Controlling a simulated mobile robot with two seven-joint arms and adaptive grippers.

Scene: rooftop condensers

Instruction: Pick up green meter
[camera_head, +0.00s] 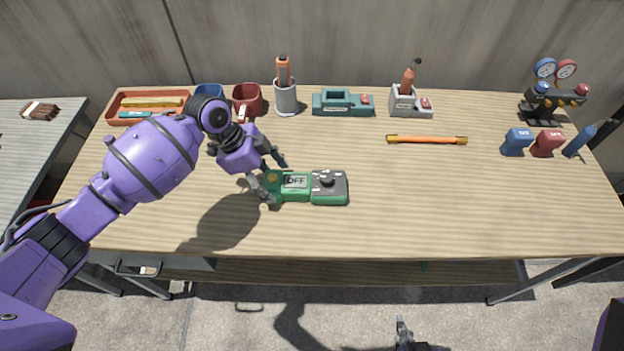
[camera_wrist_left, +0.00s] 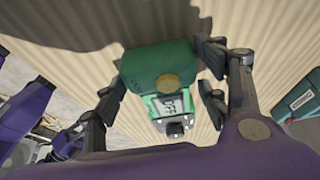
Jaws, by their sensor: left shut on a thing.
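The green meter (camera_head: 307,187) lies on the wooden table, left of its middle, with a display reading OFF and a grey dial section at its right end. My left gripper (camera_head: 273,180) is at the meter's left end, its fingers on either side of it. In the left wrist view the green meter (camera_wrist_left: 160,80) sits between the two fingers of my left gripper (camera_wrist_left: 155,88). The gripper is shut on the meter. Whether the meter is lifted off the table is hard to tell. My right gripper (camera_head: 404,335) shows only partly at the bottom edge, away from the table.
Behind stand a red tray (camera_head: 113,107), a red mug (camera_head: 247,97), a grey canister (camera_head: 286,97), a teal device (camera_head: 343,104) and a grey holder (camera_head: 407,102). An orange rod (camera_head: 427,140) lies right of centre. Gauges (camera_head: 553,95) stand at far right. The front right table is clear.

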